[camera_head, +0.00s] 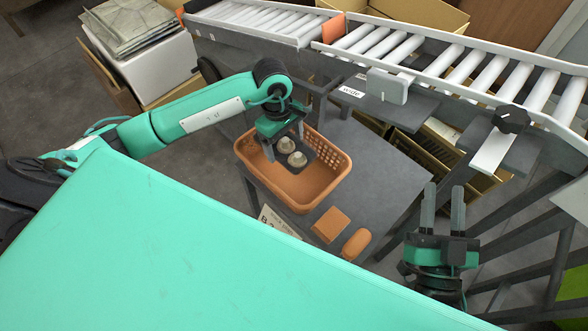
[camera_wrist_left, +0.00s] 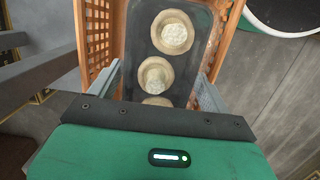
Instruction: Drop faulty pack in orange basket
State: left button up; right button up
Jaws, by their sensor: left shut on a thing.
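The orange basket (camera_head: 318,186) stands on a grey table below my left arm. My left gripper (camera_head: 284,146) is over the basket and shut on a dark tray pack (camera_head: 301,165). The pack holds pale mushrooms and looks tilted within the basket's outline. In the left wrist view the pack (camera_wrist_left: 143,80) lies between the fingers, with mushrooms in a row and basket walls (camera_wrist_left: 97,40) on both sides. Whether the pack touches the basket floor cannot be told. My right gripper (camera_head: 442,210) is at the right, pointing up the picture, its fingers apart and empty.
Two orange items (camera_head: 331,225) lie on the grey table (camera_head: 385,185) in front of the basket. A roller conveyor (camera_head: 450,60) runs across the back. Cardboard boxes (camera_head: 425,15) stand behind it, and a white box with stacked packs (camera_head: 150,62) is at upper left.

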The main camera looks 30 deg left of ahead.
pick_arm(q)
notch_tip(320, 180, down, 2)
jog(key=shift+f+b, duration=0.1)
jog(key=shift+b, duration=0.35)
jog(key=shift+f, duration=0.25)
pick_arm(e)
notch_tip(320, 180, up, 6)
jog(key=s+d+t, duration=0.1)
jog(key=d+t, duration=0.1)
jog(key=t, duration=0.2)
jog(key=shift+s, duration=0.1)
